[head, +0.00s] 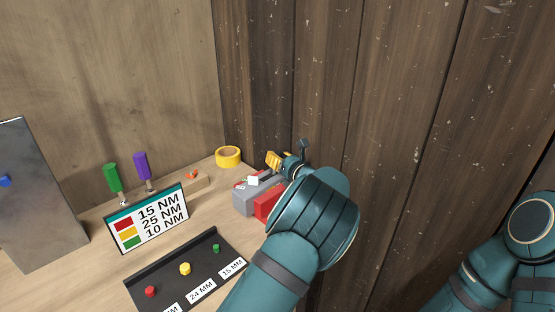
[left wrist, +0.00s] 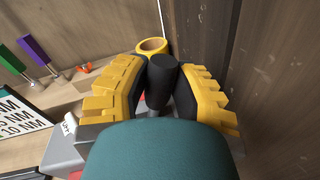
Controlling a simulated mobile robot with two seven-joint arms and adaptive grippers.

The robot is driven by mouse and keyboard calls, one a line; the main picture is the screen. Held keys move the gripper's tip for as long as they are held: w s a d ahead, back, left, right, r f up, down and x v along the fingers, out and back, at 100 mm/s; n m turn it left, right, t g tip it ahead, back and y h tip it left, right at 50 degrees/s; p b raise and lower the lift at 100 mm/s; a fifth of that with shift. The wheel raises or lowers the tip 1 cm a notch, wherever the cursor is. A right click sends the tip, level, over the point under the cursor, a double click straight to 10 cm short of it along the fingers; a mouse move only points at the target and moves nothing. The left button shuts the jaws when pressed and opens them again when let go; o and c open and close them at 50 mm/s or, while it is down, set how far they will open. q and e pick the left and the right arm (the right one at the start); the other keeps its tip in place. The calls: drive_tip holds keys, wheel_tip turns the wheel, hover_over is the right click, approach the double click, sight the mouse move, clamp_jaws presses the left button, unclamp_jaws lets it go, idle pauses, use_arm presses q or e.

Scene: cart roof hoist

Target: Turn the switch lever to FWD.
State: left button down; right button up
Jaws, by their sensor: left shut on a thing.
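The switch box is a grey box (head: 243,202) with a red part (head: 267,205), on the bench by the plank wall in the head view. Its lever shows in the left wrist view as a black cylindrical grip (left wrist: 162,76). My left gripper (head: 281,160) has its yellow fingers closed on either side of that grip in the left wrist view. My forearm and wrist hide much of the box in the head view. A white label (head: 253,181) on the box is too small to read. My right arm shows at the right edge, but its gripper is out of frame.
A yellow tape roll (head: 228,157) lies behind the box. A torque sign (head: 147,219), a black tray (head: 196,273) with coloured pieces, and green (head: 113,178) and purple (head: 141,166) handled tools stand to the left. The plank wall (head: 400,120) is close on the right.

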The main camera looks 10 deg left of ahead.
use_arm(q)
drive_tip(key=shift+w+d+f+m+g, duration=0.15)
drive_tip(key=shift+w+d+f+m, duration=0.15)
drive_tip(key=shift+m, duration=0.2)
drive_tip(key=shift+w+d+f+m+g, duration=0.1)
drive_tip(key=shift+w+d+m+g, duration=0.05)
drive_tip(key=shift+w+m, duration=0.3)
drive_tip(key=c, duration=0.7)
unclamp_jaws()
drive_tip(key=shift+s, duration=0.1)
